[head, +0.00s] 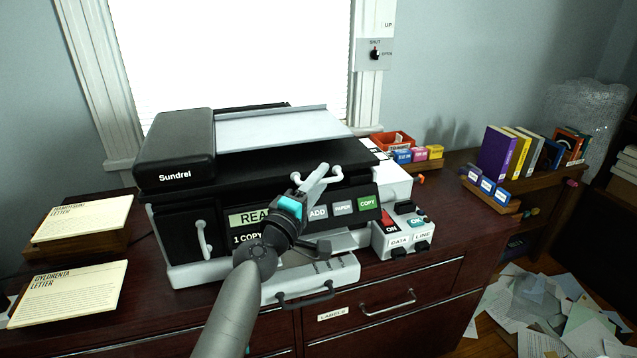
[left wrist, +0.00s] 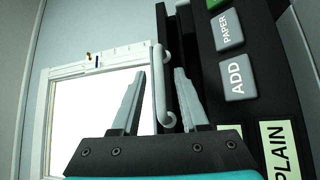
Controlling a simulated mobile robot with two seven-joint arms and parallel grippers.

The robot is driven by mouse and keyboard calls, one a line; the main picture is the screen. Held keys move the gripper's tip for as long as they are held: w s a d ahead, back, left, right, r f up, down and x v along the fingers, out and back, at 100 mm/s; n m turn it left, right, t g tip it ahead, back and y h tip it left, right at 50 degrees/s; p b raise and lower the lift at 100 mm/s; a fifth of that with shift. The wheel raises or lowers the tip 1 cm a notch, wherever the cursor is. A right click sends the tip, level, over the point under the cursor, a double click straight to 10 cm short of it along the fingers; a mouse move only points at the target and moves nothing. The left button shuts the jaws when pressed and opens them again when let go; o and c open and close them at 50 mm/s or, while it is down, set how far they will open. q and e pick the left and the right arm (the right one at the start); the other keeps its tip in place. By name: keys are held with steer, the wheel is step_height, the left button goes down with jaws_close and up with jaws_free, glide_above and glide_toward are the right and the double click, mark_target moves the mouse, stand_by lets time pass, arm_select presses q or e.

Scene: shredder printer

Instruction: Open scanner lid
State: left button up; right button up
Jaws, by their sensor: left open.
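The scanner (head: 180,215) is a bulky black and white machine on the dark wooden desk. Its black lid (head: 240,160) lies flat and looks closed, with a white bar handle (head: 336,174) on its front edge. My left gripper (head: 317,176) is at this handle and partly covers it in the head view. In the left wrist view the open fingers (left wrist: 161,72) stand on either side of the white handle (left wrist: 158,85); whether they touch it I cannot tell. My right gripper is out of view.
A front panel with a COPY button (head: 367,203) sits below the lid handle. A small switch box (head: 400,232) stands at the right. Books (head: 497,150) stand at the far right.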

arm_select(q)
jaws_close()
stand_by(1.4)
